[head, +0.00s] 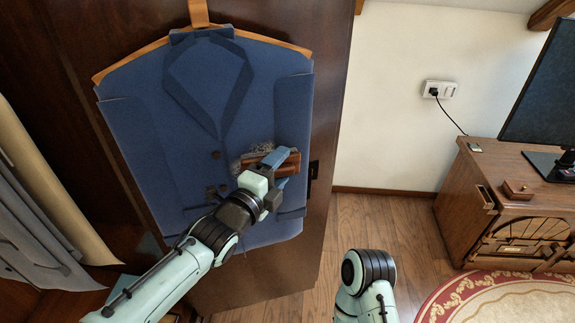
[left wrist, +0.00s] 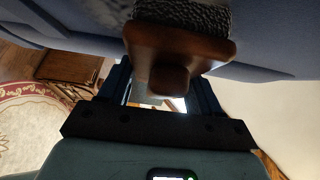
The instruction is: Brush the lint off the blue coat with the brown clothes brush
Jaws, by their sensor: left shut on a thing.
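The blue coat (head: 125,130) hangs on a wooden hanger (head: 198,14) against a dark wooden door. A patch of grey lint (head: 264,148) shows on its right side, just above the brush. The brown clothes brush (head: 265,160) is at the coat's front, and its bristles appear to be against the cloth. My left gripper (head: 283,166) is shut on the brush. In the left wrist view, the brown brush (left wrist: 175,45) sits between the fingers with dark bristles toward the blue coat (left wrist: 275,35). My right arm shows at the bottom, but its gripper is out of view.
The dark wooden door (head: 335,60) is behind the coat. Pale garments (head: 40,175) hang at the left. A wooden cabinet (head: 465,190) with a black screen (head: 545,95) stands at the right, near a red-bordered rug (head: 500,295). Wooden floor is clear between door and cabinet.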

